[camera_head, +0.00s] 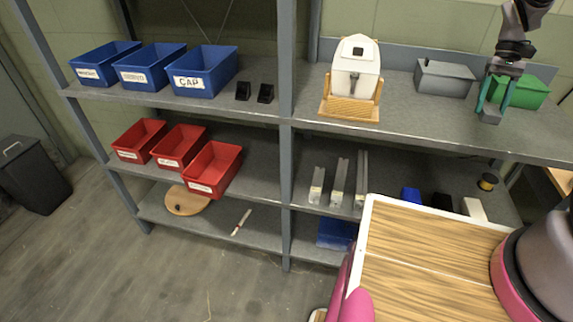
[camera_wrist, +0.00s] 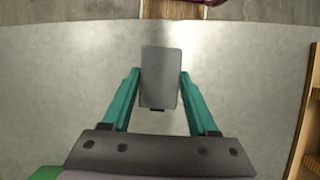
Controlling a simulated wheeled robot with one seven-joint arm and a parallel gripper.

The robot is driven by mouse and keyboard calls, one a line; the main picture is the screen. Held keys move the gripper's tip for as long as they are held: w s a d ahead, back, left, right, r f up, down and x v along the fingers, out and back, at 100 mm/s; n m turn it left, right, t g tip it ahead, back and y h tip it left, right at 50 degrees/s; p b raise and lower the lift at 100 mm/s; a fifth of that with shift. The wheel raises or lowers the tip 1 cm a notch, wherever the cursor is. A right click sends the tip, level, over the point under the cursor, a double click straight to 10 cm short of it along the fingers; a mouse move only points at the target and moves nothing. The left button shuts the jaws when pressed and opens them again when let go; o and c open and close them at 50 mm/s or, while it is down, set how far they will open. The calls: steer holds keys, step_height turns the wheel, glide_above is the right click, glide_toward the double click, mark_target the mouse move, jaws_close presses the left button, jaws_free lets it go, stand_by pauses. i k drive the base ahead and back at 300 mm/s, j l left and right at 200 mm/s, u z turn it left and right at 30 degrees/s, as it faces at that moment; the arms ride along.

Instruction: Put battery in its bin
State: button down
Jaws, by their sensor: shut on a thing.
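My gripper (camera_head: 491,104) is over the upper right shelf, its teal fingers pointing down. It is shut on a grey block, the battery (camera_head: 489,117), which also shows between the fingers in the wrist view (camera_wrist: 161,76). The battery is at or just above the shelf top; I cannot tell if it touches. Three blue bins, the left (camera_head: 103,65), the middle (camera_head: 147,68) and the right (camera_head: 203,75), stand on the upper left shelf. Three red bins (camera_head: 213,172) stand below them. Only the right blue label reads clearly, as CAP; I cannot tell which bin is the battery's.
A grey box (camera_head: 444,79) and a green box (camera_head: 526,92) stand behind my gripper. A white device on a wooden stand (camera_head: 350,109) is to its left. A grey post (camera_head: 287,60) divides the shelves. Two black parts (camera_head: 254,92) lie by the CAP bin.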

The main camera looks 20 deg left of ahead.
mark_target(213, 181)
steer(key=k+j+z, duration=0.1)
steer(key=j+z, duration=0.35)
steer(key=k+j+z, duration=0.15)
steer(key=z, duration=0.3)
steer(key=k+j+z, duration=0.2)
steer(key=z, duration=0.2)
steer(key=k+j+z, duration=0.2)
steer(key=z, duration=0.25)
steer(key=k+j+z, duration=0.35)
steer(key=k+z, duration=0.4)
steer(key=k+j+u, duration=0.1)
steer(key=k+u, duration=0.2)
steer(key=k+j+u, duration=0.3)
steer(key=k, duration=0.15)
steer(key=k+j+u, duration=0.15)
steer(key=k+u, duration=0.15)
